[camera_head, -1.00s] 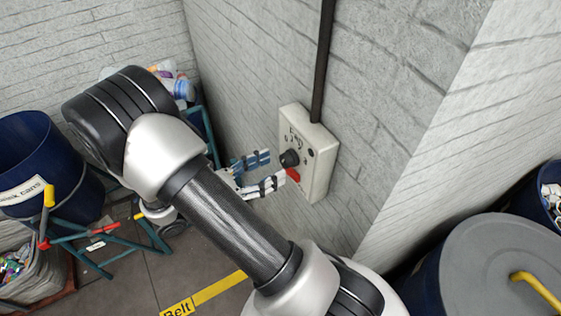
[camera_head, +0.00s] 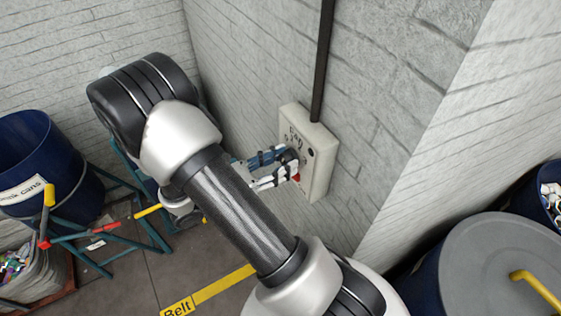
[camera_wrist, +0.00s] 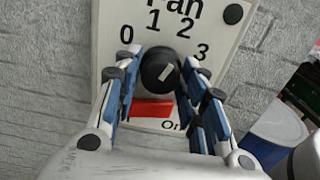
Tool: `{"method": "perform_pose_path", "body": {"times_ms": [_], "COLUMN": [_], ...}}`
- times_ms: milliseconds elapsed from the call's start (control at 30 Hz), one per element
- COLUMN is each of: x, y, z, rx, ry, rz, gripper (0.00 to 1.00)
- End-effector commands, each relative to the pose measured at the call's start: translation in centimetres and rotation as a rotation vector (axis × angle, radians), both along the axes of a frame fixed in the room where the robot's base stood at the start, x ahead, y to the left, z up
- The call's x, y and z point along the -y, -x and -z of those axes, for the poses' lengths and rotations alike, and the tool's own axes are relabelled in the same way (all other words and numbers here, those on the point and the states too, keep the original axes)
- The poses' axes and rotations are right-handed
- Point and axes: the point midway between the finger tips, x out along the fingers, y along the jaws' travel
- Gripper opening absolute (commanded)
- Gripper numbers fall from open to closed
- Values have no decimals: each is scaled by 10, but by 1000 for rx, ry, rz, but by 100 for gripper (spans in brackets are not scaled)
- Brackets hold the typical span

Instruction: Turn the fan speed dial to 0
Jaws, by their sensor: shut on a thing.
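The fan speed dial (camera_wrist: 161,71) is a round black knob on a pale control box (camera_head: 318,180). The box is marked Fan, with 0, 1, 2 and 3 arced over the knob. The knob's light pointer mark slants to the upper right, towards the 2 and 3 side; the exact number is hard to tell. My gripper (camera_head: 283,166) is at the box with its blue-and-white fingers shut on the dial, one on each side in the wrist view. In the head view the fingers hide most of the dial.
A red switch (camera_wrist: 152,109) marked On sits just below the dial, between the fingers. A small black button (camera_wrist: 233,14) is at the upper right. A dark conduit (camera_head: 323,60) rises from the box on the brick wall. Blue bins stand left and right.

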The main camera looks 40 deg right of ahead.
Motion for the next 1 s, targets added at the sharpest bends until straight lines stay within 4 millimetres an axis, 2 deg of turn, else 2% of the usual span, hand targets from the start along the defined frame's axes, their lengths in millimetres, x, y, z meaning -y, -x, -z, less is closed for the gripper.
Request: {"method": "perform_pose_path", "body": {"times_ms": [200, 567, 1000], "x": [0, 0, 0], "y": [0, 0, 1], "z": [0, -1, -3], "rx": [0, -59, -395], "ry": [0, -14, -94], "rz": [0, 0, 1], "gripper": [14, 14, 14]}}
